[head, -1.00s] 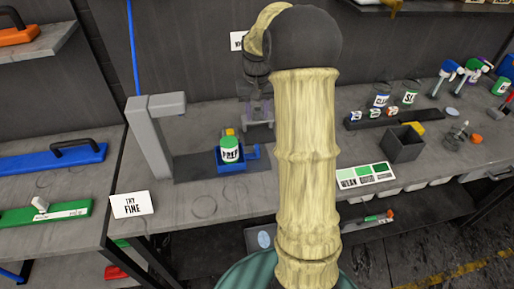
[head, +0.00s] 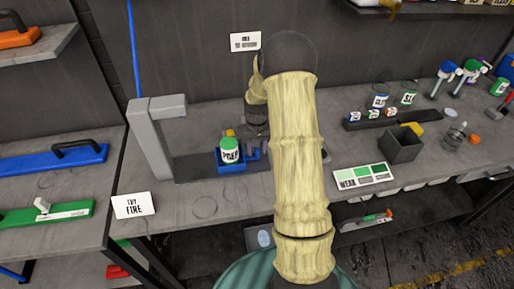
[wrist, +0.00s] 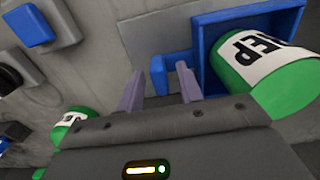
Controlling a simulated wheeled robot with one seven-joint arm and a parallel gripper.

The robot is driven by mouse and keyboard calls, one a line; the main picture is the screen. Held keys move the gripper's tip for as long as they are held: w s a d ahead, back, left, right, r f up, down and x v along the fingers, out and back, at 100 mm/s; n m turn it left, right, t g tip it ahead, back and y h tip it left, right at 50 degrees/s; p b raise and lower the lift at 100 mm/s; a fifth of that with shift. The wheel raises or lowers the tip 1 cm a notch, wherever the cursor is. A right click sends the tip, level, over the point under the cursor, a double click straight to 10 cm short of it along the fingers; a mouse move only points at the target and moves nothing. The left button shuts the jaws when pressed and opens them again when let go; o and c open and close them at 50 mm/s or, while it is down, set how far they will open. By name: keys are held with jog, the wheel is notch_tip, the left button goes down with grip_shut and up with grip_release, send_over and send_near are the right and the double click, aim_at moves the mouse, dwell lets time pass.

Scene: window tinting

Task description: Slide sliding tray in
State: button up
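A blue handle (wrist: 161,70) sticks out from the tray's side. My gripper (wrist: 160,87) is open, its two fingers on either side of the handle's end. I cannot tell whether they touch it. In the head view my arm hides much of the gripper.
The grey stand (head: 150,135) rises left of the tray. A TRY FIRE card (head: 134,205) lies at the bench's left front. To the right are a colour chart (head: 363,176), a dark open box (head: 401,146) and several bottles. The bench front near the tray is clear.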

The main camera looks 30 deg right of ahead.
jog(key=shift+f, duration=0.2)
jog(key=shift+c, duration=0.5)
grip_shut()
